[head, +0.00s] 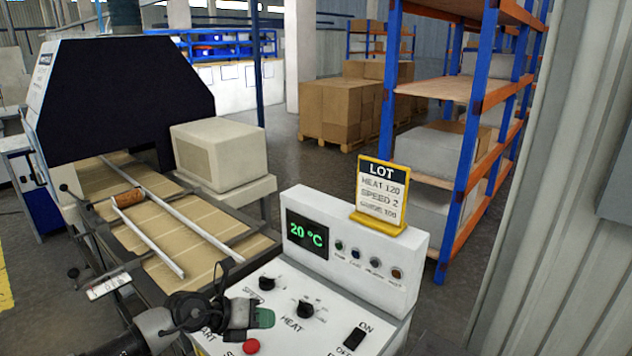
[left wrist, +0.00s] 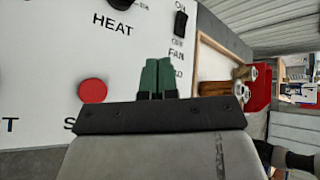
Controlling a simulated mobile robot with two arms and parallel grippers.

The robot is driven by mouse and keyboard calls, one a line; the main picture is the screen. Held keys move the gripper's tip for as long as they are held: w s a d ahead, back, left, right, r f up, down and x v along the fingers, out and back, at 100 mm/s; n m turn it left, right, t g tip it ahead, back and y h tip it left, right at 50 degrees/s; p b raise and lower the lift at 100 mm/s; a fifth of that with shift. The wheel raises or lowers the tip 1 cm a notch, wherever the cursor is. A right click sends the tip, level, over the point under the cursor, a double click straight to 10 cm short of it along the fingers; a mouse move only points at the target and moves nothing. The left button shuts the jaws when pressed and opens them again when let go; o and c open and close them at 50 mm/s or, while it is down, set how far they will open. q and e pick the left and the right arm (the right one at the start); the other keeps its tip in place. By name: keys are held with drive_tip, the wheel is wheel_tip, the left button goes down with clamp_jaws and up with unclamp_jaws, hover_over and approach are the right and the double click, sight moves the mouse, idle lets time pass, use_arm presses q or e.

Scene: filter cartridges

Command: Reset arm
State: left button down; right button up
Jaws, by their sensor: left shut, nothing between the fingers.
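My left gripper (head: 264,318) is shut and empty, its green fingertips over the control panel (head: 350,258) near the HEAT knob (head: 305,309). The left wrist view shows the green fingers (left wrist: 157,78) together above the panel face, with the red button (left wrist: 92,91) to their left. In the head view the SPEED knob (head: 267,283) is beyond the gripper and the red button (head: 251,347) is below it. The display (head: 307,234) reads 20 °C. The black ON/OFF switch (head: 354,338) is at the right; its position is unclear. My right gripper is not in view.
A conveyor (head: 200,285) with two metal guide rails leads into a dark-fronted machine (head: 125,95); an orange-brown cylinder (head: 128,198) lies near the rails. A LOT sign (head: 383,190) stands on the panel. In the left wrist view, a wooden-edged tray (left wrist: 213,87) lies beyond the panel.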

use_arm(q)
drive_tip(key=s+d+r+n+t+h, duration=0.2)
drive_tip(key=s+d+r+n+t, duration=0.45)
drive_tip(key=n+t, duration=0.6)
drive_tip(key=s+a+f+n+g+y, duration=0.2)
drive_tip(key=s+a+f+n+y, duration=0.2)
drive_tip(key=a+n+y, duration=0.4)
drive_tip(key=s+a+f+n+g+y, duration=0.2)
drive_tip(key=s+a+f+n+y, duration=0.25)
drive_tip(key=n, duration=0.65)
drive_tip(key=s+a+f+n+g, duration=0.1)
drive_tip(key=s+f+n+g, duration=0.15)
drive_tip(key=s+g, duration=0.45)
drive_tip(key=s+a+f+n+g, duration=0.15)
drive_tip(key=s+f+g, duration=0.25)
drive_tip(key=s, duration=0.8)
wheel_tip(320, 180, down, 27)
drive_tip(key=d+b, duration=0.1)
drive_tip(key=s+a+f+g+b, duration=0.1)
drive_tip(key=s+a+f+g, duration=0.1)
drive_tip(key=s+f, duration=1.4)
wheel_tip(320, 180, down, 2)
drive_tip(key=shift+s+a+f+b, duration=0.1)
drive_tip(key=shift+s+a+b, duration=0.1)
drive_tip(key=shift+a+b, duration=0.15)
